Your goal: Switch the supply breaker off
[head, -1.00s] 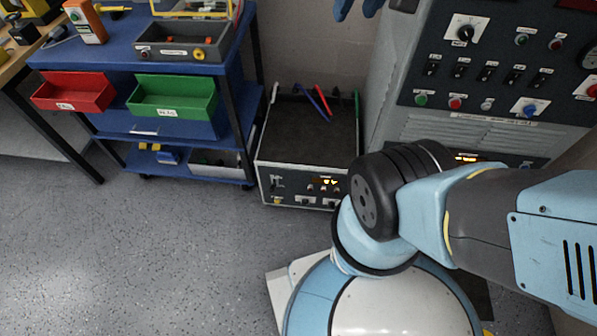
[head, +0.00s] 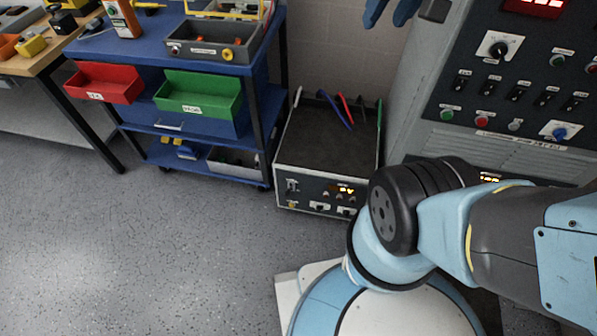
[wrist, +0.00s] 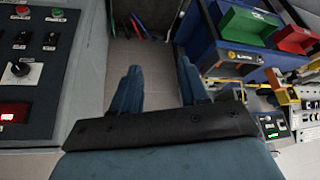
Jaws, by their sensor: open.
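The grey control cabinet (head: 415,110) stands at the right in the head view. Its dark panel carries a row of black toggle switches (head: 517,92), a rotary knob (head: 499,48) and coloured buttons. I cannot tell which is the supply breaker; the labels are too small to read. In the wrist view the panel is upside down at the left, with the knob (wrist: 17,71) and some switches (wrist: 22,40). My gripper (wrist: 160,82) is open and empty, beside the panel and apart from it. What look like its blue fingertips show at the head view's top edge (head: 386,18).
A dark-topped box (head: 325,150) with leads stands on the floor between the cabinet and a blue cart (head: 275,60). The cart holds red (head: 103,83) and green (head: 198,95) bins. A workbench is at far left. Floor at lower left is clear.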

